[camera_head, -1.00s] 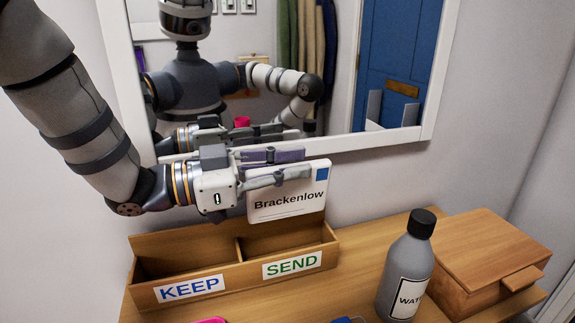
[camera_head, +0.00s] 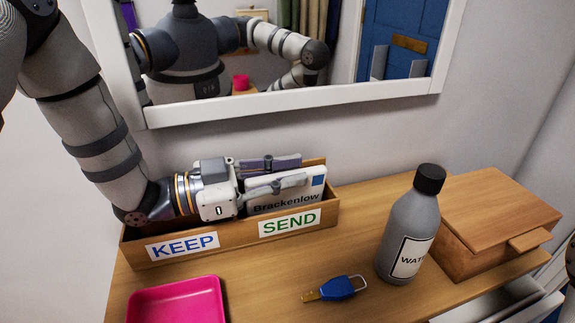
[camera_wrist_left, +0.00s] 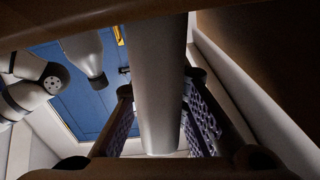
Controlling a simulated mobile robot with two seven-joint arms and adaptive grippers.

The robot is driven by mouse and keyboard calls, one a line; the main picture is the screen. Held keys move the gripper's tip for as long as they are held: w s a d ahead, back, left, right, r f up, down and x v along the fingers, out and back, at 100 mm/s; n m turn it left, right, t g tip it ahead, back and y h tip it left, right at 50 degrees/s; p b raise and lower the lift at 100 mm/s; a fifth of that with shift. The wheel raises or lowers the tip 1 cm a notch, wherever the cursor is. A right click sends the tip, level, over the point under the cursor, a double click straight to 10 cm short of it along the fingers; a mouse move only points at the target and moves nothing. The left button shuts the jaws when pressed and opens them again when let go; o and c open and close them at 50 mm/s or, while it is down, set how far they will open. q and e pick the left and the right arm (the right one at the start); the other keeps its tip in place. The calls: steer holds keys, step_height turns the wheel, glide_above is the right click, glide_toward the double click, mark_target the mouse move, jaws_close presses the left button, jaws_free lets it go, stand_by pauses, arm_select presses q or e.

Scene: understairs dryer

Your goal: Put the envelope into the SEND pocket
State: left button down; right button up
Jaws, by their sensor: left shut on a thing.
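The white envelope (camera_head: 293,194), printed "Brackenlow" with a blue corner, stands upright in the SEND pocket at the right of the wooden holder (camera_head: 233,236). Its lower part is hidden behind the front wall with the SEND label (camera_head: 289,222). My left gripper (camera_head: 290,172) is shut on the envelope's upper part, from the left, just above the holder. In the left wrist view the envelope (camera_wrist_left: 160,80) shows as a pale panel between the two fingers. My right gripper is not in view.
The KEEP label (camera_head: 182,246) marks the left pocket. A pink tray (camera_head: 177,302) and a blue key (camera_head: 337,290) lie in front of the holder. A grey water bottle (camera_head: 411,225) and a wooden box (camera_head: 497,225) stand to the right. A mirror (camera_head: 290,98) hangs behind.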

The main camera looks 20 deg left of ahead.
arm_select(q)
steer(key=c, duration=1.5)
jaws_free()
steer(key=v, duration=1.2)
